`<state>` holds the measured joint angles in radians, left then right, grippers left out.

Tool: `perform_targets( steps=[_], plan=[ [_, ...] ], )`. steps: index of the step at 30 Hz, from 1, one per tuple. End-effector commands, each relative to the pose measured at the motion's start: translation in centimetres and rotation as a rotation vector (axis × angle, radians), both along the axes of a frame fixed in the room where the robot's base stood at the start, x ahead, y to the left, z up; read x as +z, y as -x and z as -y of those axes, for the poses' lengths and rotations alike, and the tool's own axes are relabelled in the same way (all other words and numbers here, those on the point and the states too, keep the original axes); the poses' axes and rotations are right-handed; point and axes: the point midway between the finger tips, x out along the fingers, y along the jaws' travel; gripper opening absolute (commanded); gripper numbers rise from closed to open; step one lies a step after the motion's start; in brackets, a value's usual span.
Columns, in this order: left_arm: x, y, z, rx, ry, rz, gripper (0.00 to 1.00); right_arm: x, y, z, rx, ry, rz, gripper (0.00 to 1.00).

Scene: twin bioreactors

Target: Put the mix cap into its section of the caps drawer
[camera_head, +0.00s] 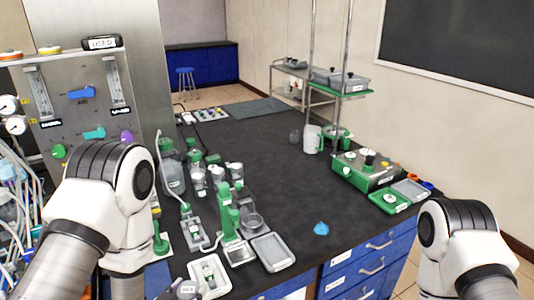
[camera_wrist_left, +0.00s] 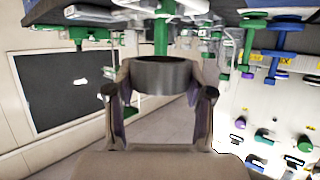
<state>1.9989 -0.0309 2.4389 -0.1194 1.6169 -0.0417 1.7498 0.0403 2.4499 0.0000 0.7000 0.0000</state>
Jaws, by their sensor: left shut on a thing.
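My left gripper (camera_wrist_left: 160,92) is shut on a dark grey round cap (camera_wrist_left: 160,73), which sits between its two fingers in the left wrist view. I cannot read a mark on the cap to tell whether it is the mix cap. In the head view the left gripper is at the bottom edge, mostly cut off and hidden by my arm. Blue drawers (camera_head: 372,262) with pale handles and white labels are under the bench at the right. They look shut, and I cannot read which is the caps drawer. My right gripper is out of view; only its arm shows.
Grey trays (camera_head: 272,252) and green-and-grey bioreactor parts crowd the bench's left half. A green box with knobs (camera_head: 367,170) stands at the right. The bench's middle is clear.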

Motion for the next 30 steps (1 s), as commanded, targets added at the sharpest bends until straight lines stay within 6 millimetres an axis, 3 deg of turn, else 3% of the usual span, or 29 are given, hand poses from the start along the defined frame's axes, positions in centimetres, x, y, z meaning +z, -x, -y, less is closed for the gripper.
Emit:
perform_targets(
  steps=[3, 7, 12, 20, 26, 30],
  plan=[
    [-0.5, -0.7, 2.5, -0.023, -0.004, 0.001, 0.34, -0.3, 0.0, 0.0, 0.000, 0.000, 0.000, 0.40],
    [-1.5, -1.1, 3.3, 0.023, -0.002, -0.002, 0.34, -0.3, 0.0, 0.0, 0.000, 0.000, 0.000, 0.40],
    [-2.5, -1.2, 1.7, 0.135, 0.000, -0.001, 0.34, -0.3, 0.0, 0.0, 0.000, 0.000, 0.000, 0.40],
    [-2.6, -1.1, 1.6, 0.156, 0.000, 0.001, 0.34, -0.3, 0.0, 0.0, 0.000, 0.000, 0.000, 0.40],
    [-0.4, -1.2, 0.2, 0.248, -0.002, 0.003, 0.34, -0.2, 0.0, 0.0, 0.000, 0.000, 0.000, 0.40],
    [0.9, 1.6, -2.1, 0.370, -0.006, -0.003, 0.34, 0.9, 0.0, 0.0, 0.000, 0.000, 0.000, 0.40]
  ],
)
